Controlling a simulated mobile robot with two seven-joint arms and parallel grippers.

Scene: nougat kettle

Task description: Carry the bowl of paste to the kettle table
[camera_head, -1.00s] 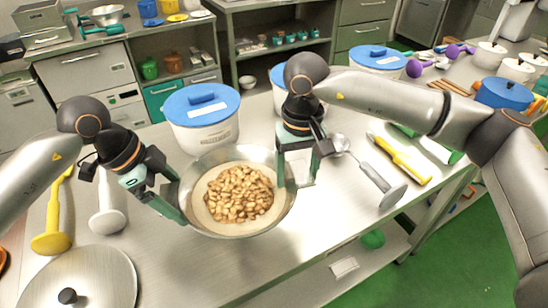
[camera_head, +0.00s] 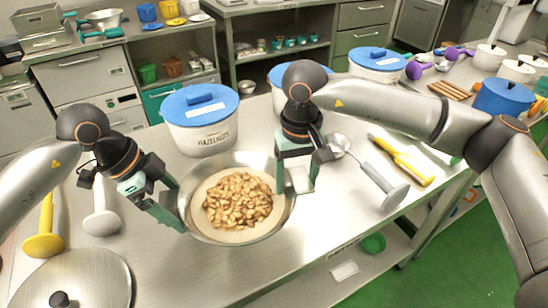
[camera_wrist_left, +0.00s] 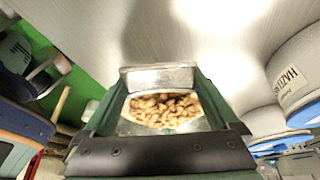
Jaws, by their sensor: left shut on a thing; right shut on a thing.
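The metal bowl (camera_head: 240,238) holds pale paste with a heap of brown nuts (camera_head: 238,201) on it. It is in the middle of the head view, over the steel table. My left gripper (camera_head: 180,212) is shut on the bowl's left rim. My right gripper (camera_head: 291,188) is shut on the bowl's right rim. In the left wrist view the nuts (camera_wrist_left: 165,109) show between my left gripper's fingers (camera_wrist_left: 163,88). I cannot tell how far the bowl is above the table. I cannot make out a kettle.
A white hazelnut tub (camera_head: 203,135) with a blue lid stands behind the bowl. A round metal lid (camera_head: 85,280) and a yellow tool (camera_head: 43,243) lie at left. A grey-handled ladle (camera_head: 385,185) and yellow tool (camera_head: 405,162) lie at right. Green floor (camera_head: 450,250) is open at right.

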